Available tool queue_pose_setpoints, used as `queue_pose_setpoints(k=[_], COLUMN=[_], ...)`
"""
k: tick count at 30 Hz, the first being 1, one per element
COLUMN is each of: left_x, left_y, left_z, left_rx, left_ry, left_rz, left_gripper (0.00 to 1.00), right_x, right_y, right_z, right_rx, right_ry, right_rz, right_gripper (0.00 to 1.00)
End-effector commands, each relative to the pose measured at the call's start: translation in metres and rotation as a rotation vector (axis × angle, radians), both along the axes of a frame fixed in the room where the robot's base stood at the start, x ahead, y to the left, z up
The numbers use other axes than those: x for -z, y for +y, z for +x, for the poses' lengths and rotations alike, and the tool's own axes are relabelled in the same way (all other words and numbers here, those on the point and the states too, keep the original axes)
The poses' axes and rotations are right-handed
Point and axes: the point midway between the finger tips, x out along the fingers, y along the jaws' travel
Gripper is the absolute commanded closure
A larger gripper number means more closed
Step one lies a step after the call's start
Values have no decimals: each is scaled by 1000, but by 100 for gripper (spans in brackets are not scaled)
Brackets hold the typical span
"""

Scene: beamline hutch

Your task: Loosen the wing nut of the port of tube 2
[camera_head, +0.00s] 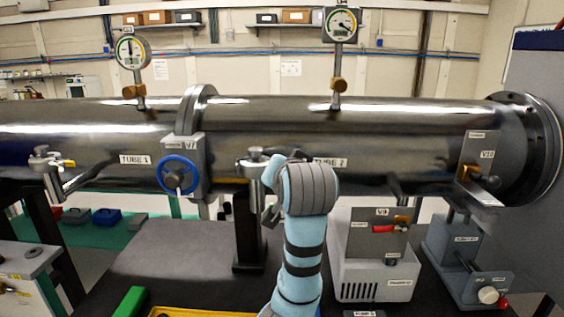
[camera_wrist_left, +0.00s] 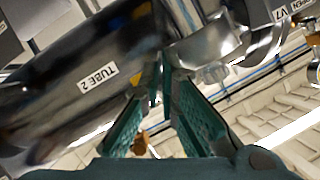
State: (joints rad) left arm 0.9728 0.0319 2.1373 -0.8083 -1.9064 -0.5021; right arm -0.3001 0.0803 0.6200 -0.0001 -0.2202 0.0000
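Tube 2 (camera_head: 400,130) is a long shiny horizontal tube with a "TUBE 2" label; it also fills the upper left of the left wrist view (camera_wrist_left: 60,110). Its port (camera_head: 252,163) is a small metal fitting on the tube's near side, left of the label. The port's wing nut is hidden behind my left gripper and wrist in the head view, and I cannot make it out in the wrist view. My left gripper (camera_wrist_left: 161,82) has green fingers converging close beside the tube; whether they touch or hold anything is unclear. My right gripper is not in view.
Left of the port is a blue handwheel (camera_head: 178,174) on valve V7. Tube 1 (camera_head: 70,120) has a similar port (camera_head: 45,160) with a yellow wing nut (camera_head: 68,163). Two gauges stand above the tubes. A pump unit (camera_head: 375,265) stands right of my arm.

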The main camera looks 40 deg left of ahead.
Motion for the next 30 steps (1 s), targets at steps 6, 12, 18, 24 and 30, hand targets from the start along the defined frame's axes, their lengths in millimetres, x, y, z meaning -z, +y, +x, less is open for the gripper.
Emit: queue_pose_setpoints(k=[6,12,18,24,30], left_x=[-6,-6,-5,-4,-4], left_y=[2,3,3,3,3], left_z=[-1,-2,-2,-2,-2], left_rx=[-1,-1,1,1,1], left_ry=[-112,-189,-238,-258,-261], left_rz=[-139,-241,-302,-326,-329], left_gripper=[100,100,100,100,100], right_x=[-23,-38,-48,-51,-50], right_y=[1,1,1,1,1], right_z=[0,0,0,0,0], right_rx=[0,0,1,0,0], right_ry=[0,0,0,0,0], right_rz=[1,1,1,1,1], right_gripper=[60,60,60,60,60])
